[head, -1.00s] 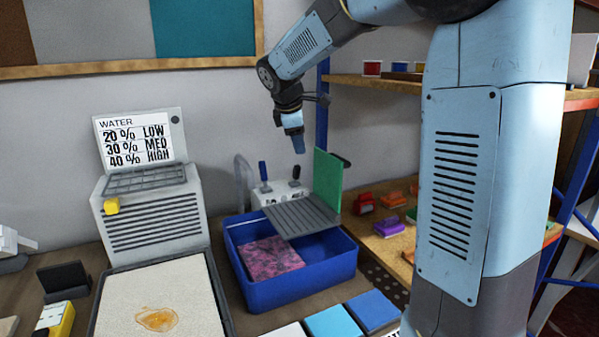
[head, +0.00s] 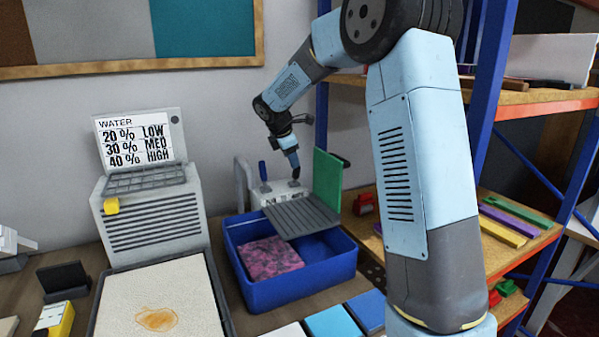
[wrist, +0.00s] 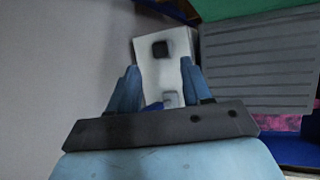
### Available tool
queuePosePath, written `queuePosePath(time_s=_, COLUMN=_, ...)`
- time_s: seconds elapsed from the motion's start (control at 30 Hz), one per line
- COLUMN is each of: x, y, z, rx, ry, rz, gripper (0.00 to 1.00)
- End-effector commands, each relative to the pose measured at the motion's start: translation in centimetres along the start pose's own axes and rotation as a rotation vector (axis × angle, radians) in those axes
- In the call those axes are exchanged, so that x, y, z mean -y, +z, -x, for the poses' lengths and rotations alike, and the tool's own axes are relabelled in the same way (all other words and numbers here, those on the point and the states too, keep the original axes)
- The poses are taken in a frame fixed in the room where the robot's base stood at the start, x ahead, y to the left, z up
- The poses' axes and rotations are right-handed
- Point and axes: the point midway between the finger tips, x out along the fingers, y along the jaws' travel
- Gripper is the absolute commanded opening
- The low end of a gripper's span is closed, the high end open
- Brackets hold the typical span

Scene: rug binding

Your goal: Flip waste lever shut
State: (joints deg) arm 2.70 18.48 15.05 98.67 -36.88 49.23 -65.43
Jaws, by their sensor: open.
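A white box (head: 284,192) with two levers stands behind the blue tub. Its blue lever (head: 263,171) on the left stands upright. The black lever on the right is largely covered by my gripper (head: 295,170) in the head view. In the wrist view a dark knob (wrist: 160,48), likely the black lever, shows beyond my open fingers (wrist: 158,66), on the white box (wrist: 148,77). A bit of blue (wrist: 152,107), likely the blue lever, shows low between the fingers. The lettering on the box is too small to read, so I cannot tell which lever is waste.
The blue tub (head: 290,294) holds a pink mottled piece (head: 270,258). A grey ribbed plate (head: 301,215) lies over its rear, with a green panel (head: 327,181) upright at the right. A grey hose (head: 242,182) rises left of the box; shelving stands at right.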

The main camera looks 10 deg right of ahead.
Motion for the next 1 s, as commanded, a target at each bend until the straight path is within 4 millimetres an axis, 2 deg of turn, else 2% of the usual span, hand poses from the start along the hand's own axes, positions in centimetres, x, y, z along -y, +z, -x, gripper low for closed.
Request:
queuePosePath(time_s=0.2, x=0.0, y=0.0, z=-3.9, rx=-0.001, ry=-0.001, rz=-0.001, gripper=0.49)
queuePosePath(time_s=0.43, x=0.0, y=0.1, z=-6.8, rx=0.000, ry=-0.001, rz=-0.002, gripper=0.49)
queuePosePath(time_s=0.6, x=0.0, y=0.1, z=-7.7, rx=0.001, ry=0.001, rz=-0.002, gripper=0.49)
queuePosePath(time_s=0.9, x=0.0, y=0.1, z=-7.8, rx=0.001, ry=0.001, rz=-0.002, gripper=0.49)
queuePosePath(time_s=1.0, x=0.0, y=0.1, z=-7.8, rx=0.001, ry=0.001, rz=-0.003, gripper=0.39)
